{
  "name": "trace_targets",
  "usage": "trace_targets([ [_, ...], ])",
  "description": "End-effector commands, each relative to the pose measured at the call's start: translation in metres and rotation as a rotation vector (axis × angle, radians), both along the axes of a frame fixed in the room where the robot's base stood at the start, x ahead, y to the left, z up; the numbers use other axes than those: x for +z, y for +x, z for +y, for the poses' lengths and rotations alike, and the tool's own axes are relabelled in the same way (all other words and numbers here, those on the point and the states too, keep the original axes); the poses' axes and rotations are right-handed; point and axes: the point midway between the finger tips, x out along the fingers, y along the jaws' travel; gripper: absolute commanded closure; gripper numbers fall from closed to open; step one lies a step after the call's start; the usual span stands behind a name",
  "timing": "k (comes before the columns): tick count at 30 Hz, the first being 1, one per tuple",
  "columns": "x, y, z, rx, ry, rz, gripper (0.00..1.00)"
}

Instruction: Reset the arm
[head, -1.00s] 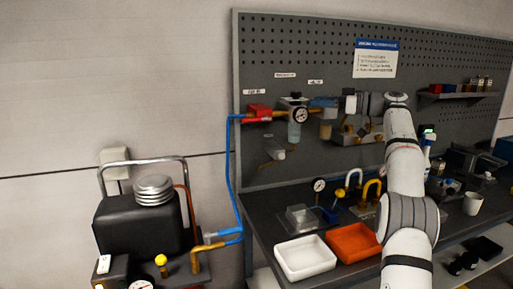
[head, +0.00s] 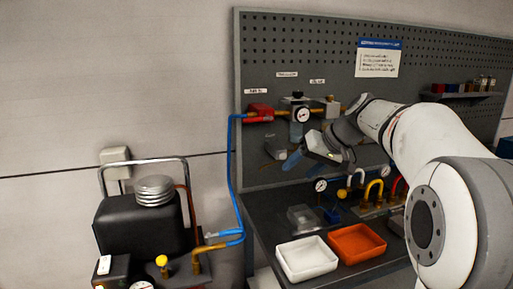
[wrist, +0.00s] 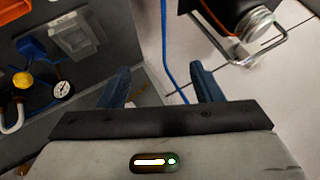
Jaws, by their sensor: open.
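My gripper (head: 282,156) is open and hangs in the air in front of the pegboard, below the pipe with the gauge. In the wrist view its two blue fingers (wrist: 163,84) are spread apart, with nothing between them. My white arm comes in from the right in the head view and covers the right part of the bench.
A pegboard (head: 330,45) stands behind the bench. A black tank (head: 135,222) with a blue hose (head: 231,165) stands left. The wall side at upper left is clear.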

Motion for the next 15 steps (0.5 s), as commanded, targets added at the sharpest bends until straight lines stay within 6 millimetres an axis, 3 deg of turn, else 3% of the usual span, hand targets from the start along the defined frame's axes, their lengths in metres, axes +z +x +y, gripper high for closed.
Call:
trace_targets([
  [1,-0.013,-0.028,0.003,-0.025,-0.041,0.041,0.41],
  [9,-0.100,-0.169,-0.008,-0.172,-0.286,0.212,0.41],
  [15,-0.157,-0.253,-0.025,-0.237,-0.436,0.258,0.41],
])
